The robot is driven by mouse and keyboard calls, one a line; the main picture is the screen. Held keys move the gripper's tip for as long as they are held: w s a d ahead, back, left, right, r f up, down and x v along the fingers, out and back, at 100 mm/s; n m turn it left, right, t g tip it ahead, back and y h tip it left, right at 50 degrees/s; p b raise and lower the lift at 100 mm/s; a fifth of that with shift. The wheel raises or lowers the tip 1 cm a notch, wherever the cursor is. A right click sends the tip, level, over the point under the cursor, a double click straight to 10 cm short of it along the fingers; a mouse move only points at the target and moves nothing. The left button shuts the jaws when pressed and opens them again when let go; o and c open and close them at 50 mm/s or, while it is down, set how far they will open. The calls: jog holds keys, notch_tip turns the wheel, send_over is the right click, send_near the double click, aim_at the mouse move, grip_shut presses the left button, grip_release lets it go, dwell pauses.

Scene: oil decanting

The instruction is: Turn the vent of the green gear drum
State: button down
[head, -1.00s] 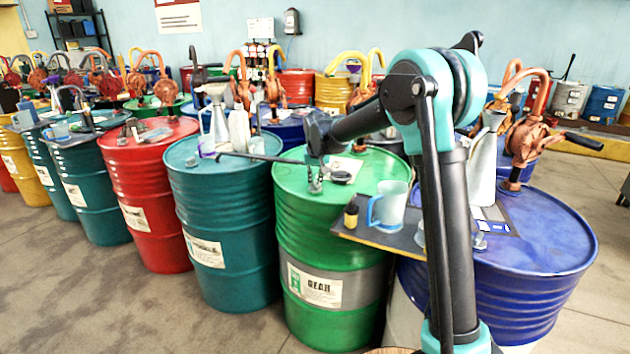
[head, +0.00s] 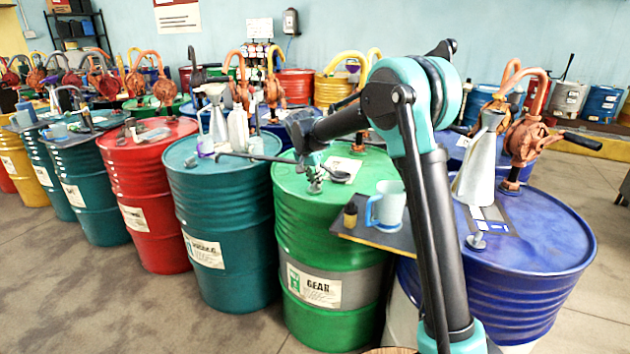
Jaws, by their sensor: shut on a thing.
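The green gear drum (head: 318,248) stands upright in the middle of the head view, with a grey band and a white "GEAR" label (head: 313,286). My gripper (head: 314,186) points down at the left part of its green top. Its fingers are shut on the vent, a small fitting low on the drum top. The vent is mostly hidden by the fingers and too small to make out its angle. A dark round piece (head: 340,177) lies on the top just right of the fingers.
A blue drum (head: 530,240) stands right, a teal drum (head: 222,215) left. A thin dark rod (head: 250,156) reaches toward my gripper.

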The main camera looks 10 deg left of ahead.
dwell(0.4)
jog(key=c, duration=1.5)
grip_release()
jog(key=shift+c, duration=0.2)
jog(key=v, duration=1.2)
